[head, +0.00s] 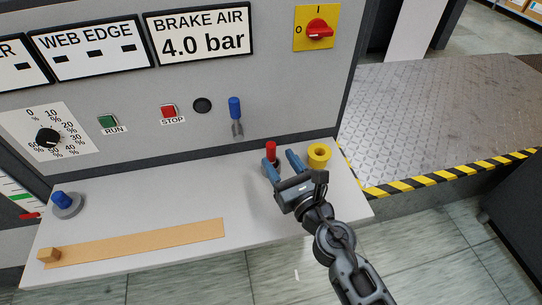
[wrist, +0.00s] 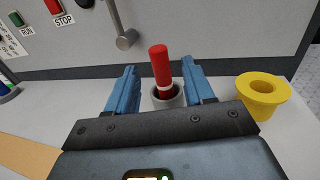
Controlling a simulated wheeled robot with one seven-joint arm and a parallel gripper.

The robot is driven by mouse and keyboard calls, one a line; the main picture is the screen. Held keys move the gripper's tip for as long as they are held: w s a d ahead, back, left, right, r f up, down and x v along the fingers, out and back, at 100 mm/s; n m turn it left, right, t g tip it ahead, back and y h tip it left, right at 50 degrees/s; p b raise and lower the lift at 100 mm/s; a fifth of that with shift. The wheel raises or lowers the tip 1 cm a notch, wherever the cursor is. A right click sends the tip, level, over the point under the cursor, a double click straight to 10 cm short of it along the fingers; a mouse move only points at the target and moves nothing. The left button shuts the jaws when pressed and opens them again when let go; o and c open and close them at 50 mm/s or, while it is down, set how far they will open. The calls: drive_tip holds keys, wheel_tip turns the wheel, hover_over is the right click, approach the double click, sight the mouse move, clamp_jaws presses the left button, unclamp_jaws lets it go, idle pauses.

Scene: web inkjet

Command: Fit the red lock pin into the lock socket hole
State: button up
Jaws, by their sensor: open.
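The red lock pin (head: 271,147) stands in a small dark grey holder on the shelf. In the wrist view the red pin (wrist: 160,68) has a pale band low down, and its lower end is hidden inside the grey holder (wrist: 178,101). My gripper (head: 280,159) is open, with its two blue fingers either side of the pin; gaps show between pin and fingers in the wrist view. The yellow lock socket (head: 319,163), a flanged ring with a round hole, stands just right of my gripper. It also shows in the wrist view (wrist: 270,104).
The panel behind carries a hanging blue-topped lever (head: 235,107), a red STOP button (head: 169,111) and a red-yellow rotary switch (head: 319,29). A blue knob (head: 64,201) and tan strip (head: 140,243) are on the shelf's left. The shelf's middle (head: 190,190) is clear.

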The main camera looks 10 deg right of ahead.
sight(273, 151)
drive_tip(key=shift+x, duration=2.65)
drive_tip(key=shift+r, duration=0.2)
drive_tip(key=shift+c, duration=0.5)
clamp_jaws()
